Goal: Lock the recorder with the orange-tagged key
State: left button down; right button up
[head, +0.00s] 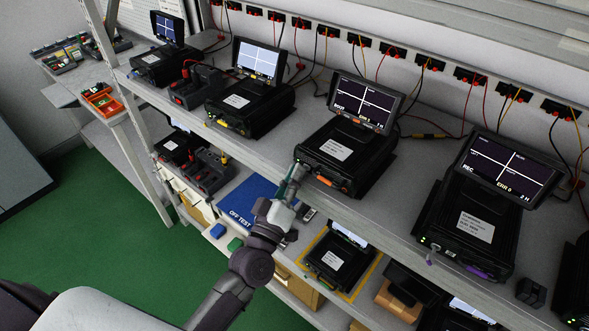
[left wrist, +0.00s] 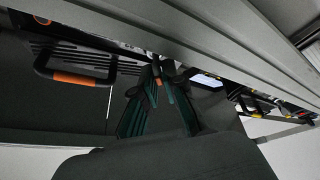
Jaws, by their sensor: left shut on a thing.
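The recorder with an orange mark on its front handle (head: 347,152) stands on the upper shelf, a black box with a lit screen. The orange mark also shows on the handle in the left wrist view (left wrist: 72,78). My left gripper (head: 299,170) is at the left front corner of this recorder. In the left wrist view its teal fingers (left wrist: 160,75) close together near the recorder's underside edge. A small orange piece (left wrist: 171,94) shows between them, likely the key's tag. The key itself and its slot are hidden or too small to tell. My right gripper is not in view.
Other recorders stand on the same shelf, one with a yellow mark (head: 250,105) to the left and one with a purple mark (head: 478,225) to the right. A blue mat (head: 243,198) and more devices lie on the lower shelf. The green floor (head: 110,230) is clear.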

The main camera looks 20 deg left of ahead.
pick_arm(q)
jog(key=shift+n, duration=0.4)
jog(key=c, duration=1.6)
grip_release()
jog(key=v, duration=1.2)
jog(key=shift+d, duration=0.1)
jog(key=s+f+m+g+b, duration=0.1)
jog(key=s+f+m+g, duration=0.15)
jog(key=f, duration=0.95)
jog(key=s+f+m+g+b, duration=0.15)
jog(key=f+g, duration=0.25)
jog(key=f, duration=0.8)
jog(key=s+f+m+g+b, duration=0.2)
jog(key=f+m+g, duration=0.1)
jog(key=f, duration=1)
jog(key=s+a+f+m+g+b, duration=0.1)
jog(key=s+a+f+g, duration=0.1)
jog(key=s+f, duration=0.6)
jog(key=s+a+f+m+g+y+b, duration=0.1)
jog(key=s+a+f+g, duration=0.1)
jog(key=s+f+g, duration=0.3)
jog(key=s+a+f+m+g+y+b, duration=0.1)
jog(key=s+a+f+m+g, duration=0.1)
jog(key=s+f, duration=0.9)
jog(key=shift+s+a+g, duration=0.15)
jog(key=shift+s+g, duration=0.6)
jog(key=shift+s, duration=0.45)
